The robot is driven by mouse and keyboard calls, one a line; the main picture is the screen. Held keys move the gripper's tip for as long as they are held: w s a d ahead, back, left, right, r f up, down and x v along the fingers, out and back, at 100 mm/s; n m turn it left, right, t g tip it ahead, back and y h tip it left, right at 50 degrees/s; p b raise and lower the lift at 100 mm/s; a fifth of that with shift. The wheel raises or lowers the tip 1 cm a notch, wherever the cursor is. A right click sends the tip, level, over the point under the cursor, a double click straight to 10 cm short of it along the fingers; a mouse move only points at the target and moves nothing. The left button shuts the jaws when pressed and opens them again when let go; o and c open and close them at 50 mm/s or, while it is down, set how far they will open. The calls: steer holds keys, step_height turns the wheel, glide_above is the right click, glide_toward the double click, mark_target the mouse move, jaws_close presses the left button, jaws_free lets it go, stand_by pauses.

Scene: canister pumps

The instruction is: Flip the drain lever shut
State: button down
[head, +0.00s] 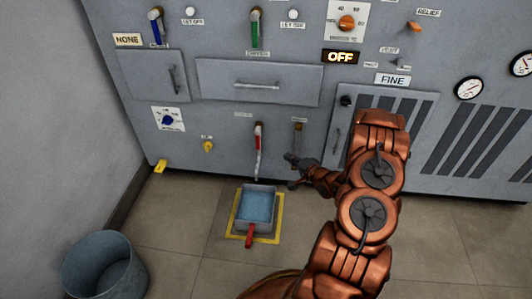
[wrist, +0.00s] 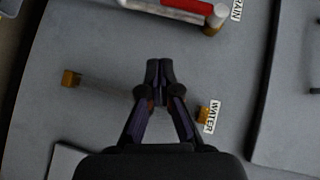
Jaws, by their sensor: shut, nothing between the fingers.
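The drain lever (head: 258,136) has a red handle and hangs down on the lower panel. Part of its red handle and pale metal end also shows at the top of the wrist view (wrist: 182,6), beside a partly cut-off label. My gripper (head: 290,158) is shut and empty, low and to the right of the drain lever, apart from it. In the wrist view my shut fingertips (wrist: 158,65) are in front of the brown water lever (wrist: 71,78), hiding part of its shaft. I cannot tell whether they touch it.
A tray of blue water (head: 257,205) with a red handle sits on the floor below the drain. The water label (wrist: 212,117) is right of my fingers. A grey bucket (head: 103,267) stands at the lower left. A vented panel door (head: 340,125) is behind my arm.

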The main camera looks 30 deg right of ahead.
mark_target(258, 138)
steer(key=shift+s+a+f+m+t+b, duration=0.1)
steer(key=shift+s+f+m+t+b, duration=0.15)
steer(key=shift+s+m+t, duration=0.35)
steer(key=shift+s+a+f+m+t+b, duration=0.1)
steer(key=shift+s+f+m+t+b, duration=0.1)
steer(key=shift+s+m+t, duration=0.35)
steer(key=shift+w, duration=0.15)
steer(key=w+a+b, duration=0.3)
steer(key=w+b, duration=0.1)
steer(key=w, duration=0.8)
steer(key=shift+w+a, duration=0.25)
steer(key=shift+a, duration=0.15)
